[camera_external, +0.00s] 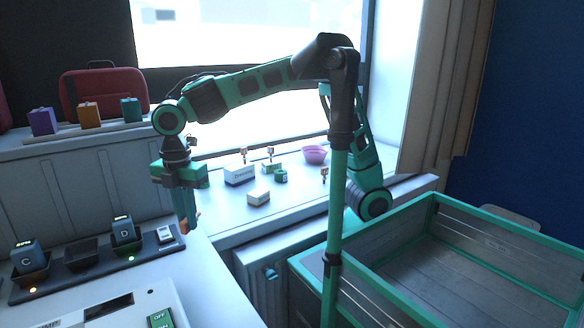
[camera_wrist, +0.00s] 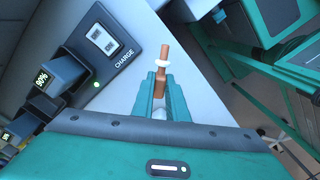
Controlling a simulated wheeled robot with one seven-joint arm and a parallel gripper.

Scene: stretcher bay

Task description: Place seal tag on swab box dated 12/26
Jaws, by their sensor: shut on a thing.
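My gripper (camera_external: 189,212) hangs pointing down over the right end of the white counter, left of the window sill. In the wrist view my gripper (camera_wrist: 159,88) is shut on a slim copper-coloured piece with a white collar (camera_wrist: 163,62). I cannot tell whether this piece is the seal tag. On the sill stand a white and blue box (camera_external: 239,175), a small white box (camera_external: 258,197) and a green and white box (camera_external: 271,168). Their print is too small to read, so I cannot tell which is dated 12/26.
A charging dock (camera_external: 75,262) with units C and D lies along the counter. A green tub (camera_external: 281,176) and purple bowl (camera_external: 315,154) share the sill. Small copper-topped items stand among the boxes. A green-edged cart (camera_external: 470,258) is at right.

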